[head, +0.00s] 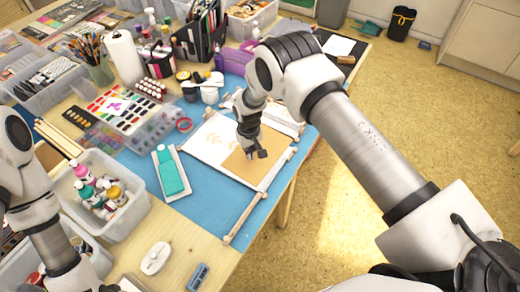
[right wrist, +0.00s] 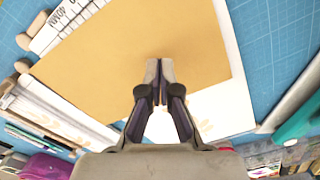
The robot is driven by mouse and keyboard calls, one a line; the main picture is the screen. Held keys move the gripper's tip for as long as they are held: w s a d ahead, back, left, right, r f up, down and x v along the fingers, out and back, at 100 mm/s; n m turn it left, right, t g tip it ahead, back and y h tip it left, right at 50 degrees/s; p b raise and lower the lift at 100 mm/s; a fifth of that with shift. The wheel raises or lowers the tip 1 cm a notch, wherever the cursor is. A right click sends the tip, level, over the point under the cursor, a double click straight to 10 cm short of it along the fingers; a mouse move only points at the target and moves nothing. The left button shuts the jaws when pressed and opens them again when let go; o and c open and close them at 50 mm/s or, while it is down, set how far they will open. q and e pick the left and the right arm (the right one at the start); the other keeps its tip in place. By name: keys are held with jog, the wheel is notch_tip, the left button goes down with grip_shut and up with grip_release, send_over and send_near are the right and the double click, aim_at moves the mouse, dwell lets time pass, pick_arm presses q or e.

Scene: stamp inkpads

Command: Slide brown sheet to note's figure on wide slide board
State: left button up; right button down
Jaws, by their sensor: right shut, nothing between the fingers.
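The brown sheet (head: 238,167) lies flat at the right part of a white board (head: 205,150) on the blue mat. It fills much of the right wrist view (right wrist: 100,60), with white board (right wrist: 225,110) showing beyond its edges. Faint tan marks (head: 213,142) show on the board's white surface. My right gripper (head: 260,154) is shut with nothing between its fingers. Its fingertips (right wrist: 159,68) point down over the sheet; whether they touch it I cannot tell. A white strip with black lines and lettering (right wrist: 70,18) lies beside the board. My left gripper is out of view.
A rail with wooden ends (head: 244,214) lies near the mat's front edge. Blue mat (head: 205,205) is bare in front.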

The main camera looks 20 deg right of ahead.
aim_at(262, 164)
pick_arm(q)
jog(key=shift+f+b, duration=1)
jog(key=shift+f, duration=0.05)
pick_arm(e)
jog(key=shift+f, duration=1.15)
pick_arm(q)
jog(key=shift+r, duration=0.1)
pick_arm(e)
jog(key=shift+s+d+r, duration=0.1)
jog(key=shift+s+d, duration=0.05)
jog(key=shift+s, duration=0.05)
pick_arm(q)
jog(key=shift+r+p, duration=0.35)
jog(key=shift+p, duration=0.15)
pick_arm(e)
jog(key=shift+s+d, duration=0.5)
jog(key=shift+d, duration=0.05)
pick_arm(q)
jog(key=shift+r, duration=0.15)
pick_arm(e)
jog(key=shift+s+d, duration=0.2)
jog(key=shift+d, duration=0.25)
jog(key=shift+s+d, duration=0.1)
jog(key=shift+d, duration=0.05)
jog(key=shift+s+d, duration=0.2)
jog(key=shift+d, duration=0.1)
